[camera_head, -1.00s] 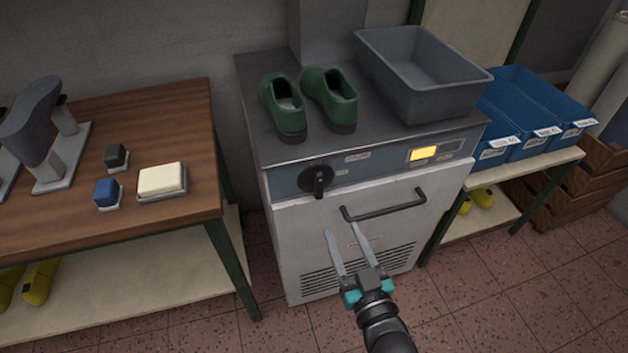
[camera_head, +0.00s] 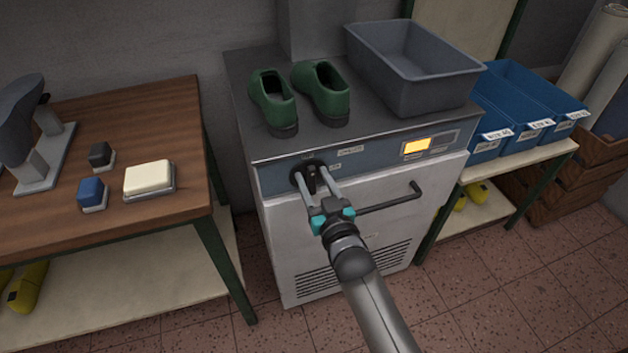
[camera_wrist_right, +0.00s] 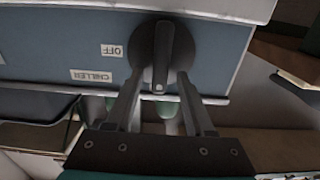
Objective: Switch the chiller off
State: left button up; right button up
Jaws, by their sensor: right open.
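The chiller (camera_head: 345,225) is a white cabinet with a blue-grey control strip and a lit yellow display (camera_head: 416,146). Its black rotary knob (camera_head: 311,178) is on the left of the strip, partly hidden by my gripper in the head view. In the right wrist view the knob (camera_wrist_right: 160,55) shows its raised bar, with labels reading "OFF" (camera_wrist_right: 112,50) and "CHILLER" (camera_wrist_right: 91,76) on the left, upside down. My right gripper (camera_head: 316,179) is open, its fingers on either side of the knob's bar end; I cannot tell whether they touch it. My left gripper is not in view.
A black bar handle (camera_head: 395,202) crosses the door just right of my gripper. Green shoes (camera_head: 320,92) and a grey bin (camera_head: 415,75) stand on the chiller top. A wooden table (camera_head: 100,220) is left; blue bins (camera_head: 510,105) are right.

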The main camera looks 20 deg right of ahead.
jog(key=shift+w, duration=0.1)
jog(key=shift+c, duration=0.4)
grip_shut()
